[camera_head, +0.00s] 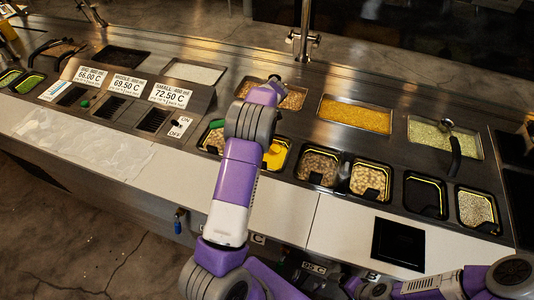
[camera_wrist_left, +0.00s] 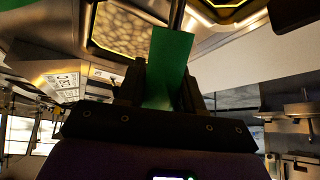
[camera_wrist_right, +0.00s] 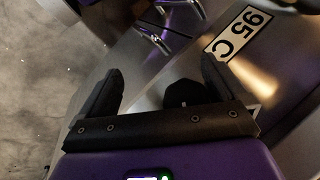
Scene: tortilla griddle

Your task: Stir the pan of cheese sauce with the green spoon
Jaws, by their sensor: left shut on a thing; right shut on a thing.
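A black-rimmed pan of yellow cheese sauce (camera_head: 275,156) sits in the counter's front row, partly hidden by my left arm. The green spoon handle (camera_wrist_left: 168,65) stands between the fingers of my left gripper (camera_wrist_left: 162,88), which is shut on it. A green bit (camera_head: 217,123) shows left of my left arm in the head view; I cannot tell whether it is the spoon. The spoon's far end is hidden. My right gripper (camera_wrist_right: 155,85) is low at the counter front, with a black knob (camera_wrist_right: 185,92) between its fingers, near a "95 C" label (camera_wrist_right: 236,33).
Pans of beans (camera_head: 318,165), pale pieces (camera_head: 371,180) and grain (camera_head: 475,208), and an empty black pan (camera_head: 425,195), stand right of the sauce. Yellow (camera_head: 355,115) and pale green (camera_head: 440,137) trays lie behind. A ladle (camera_head: 452,145) stands at right. The white front ledge (camera_head: 345,232) is mostly clear.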

